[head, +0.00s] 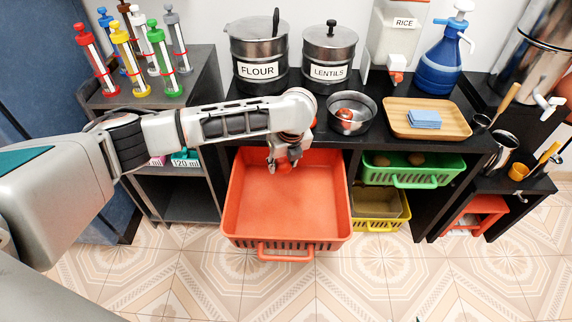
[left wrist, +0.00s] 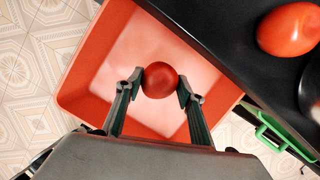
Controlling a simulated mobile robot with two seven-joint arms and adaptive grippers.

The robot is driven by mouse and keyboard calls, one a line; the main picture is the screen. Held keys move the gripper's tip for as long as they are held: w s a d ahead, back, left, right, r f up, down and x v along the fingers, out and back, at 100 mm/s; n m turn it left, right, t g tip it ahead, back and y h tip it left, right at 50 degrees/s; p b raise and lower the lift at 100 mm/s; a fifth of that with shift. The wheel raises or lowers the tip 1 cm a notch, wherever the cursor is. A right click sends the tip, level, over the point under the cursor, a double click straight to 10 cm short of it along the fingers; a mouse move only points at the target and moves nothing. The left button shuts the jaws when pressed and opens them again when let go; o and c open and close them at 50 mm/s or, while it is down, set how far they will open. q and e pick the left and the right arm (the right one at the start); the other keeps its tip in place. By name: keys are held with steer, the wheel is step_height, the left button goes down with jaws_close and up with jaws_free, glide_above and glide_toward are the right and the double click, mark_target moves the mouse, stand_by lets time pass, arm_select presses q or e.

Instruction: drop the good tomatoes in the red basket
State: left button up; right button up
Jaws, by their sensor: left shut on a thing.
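The red basket (head: 285,207) is pulled out from under the black counter, and its visible floor is bare. My left gripper (head: 284,163) is above the back part of the basket, pointing down. It is shut on a red tomato (left wrist: 160,80), held between the two fingertips over the basket (left wrist: 112,60). Another red tomato (left wrist: 290,29) lies on the counter, mostly hidden by my wrist in the head view. A metal bowl (head: 365,113) on the counter holds red tomato (head: 346,114). My right gripper is not in view.
Flour (head: 258,50) and lentils (head: 329,55) pots stand at the back of the counter. A wooden tray (head: 450,128) with blue cloths is at the right. Green (head: 400,180) and yellow (head: 375,225) baskets sit right of the red one. A rack of coloured tubes stands at the left.

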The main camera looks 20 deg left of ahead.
arm_select(q)
steer(key=shift+w+d+f+m, duration=0.15)
steer(key=shift+f+m, duration=0.25)
steer(key=shift+f, duration=0.2)
steer(key=shift+f+b, duration=0.35)
steer(key=shift+b, duration=0.05)
step_height(320, 180, down, 5)
steer(key=b, duration=0.4)
steer(key=shift+r, duration=0.1)
steer(key=o, duration=1.2)
step_height(320, 180, up, 11)
glide_above(286, 168)
steer(key=s, duration=0.1)
steer(key=shift+s+d+r, duration=0.1)
steer(key=shift+d+r, duration=0.1)
steer(key=shift+d, duration=0.25)
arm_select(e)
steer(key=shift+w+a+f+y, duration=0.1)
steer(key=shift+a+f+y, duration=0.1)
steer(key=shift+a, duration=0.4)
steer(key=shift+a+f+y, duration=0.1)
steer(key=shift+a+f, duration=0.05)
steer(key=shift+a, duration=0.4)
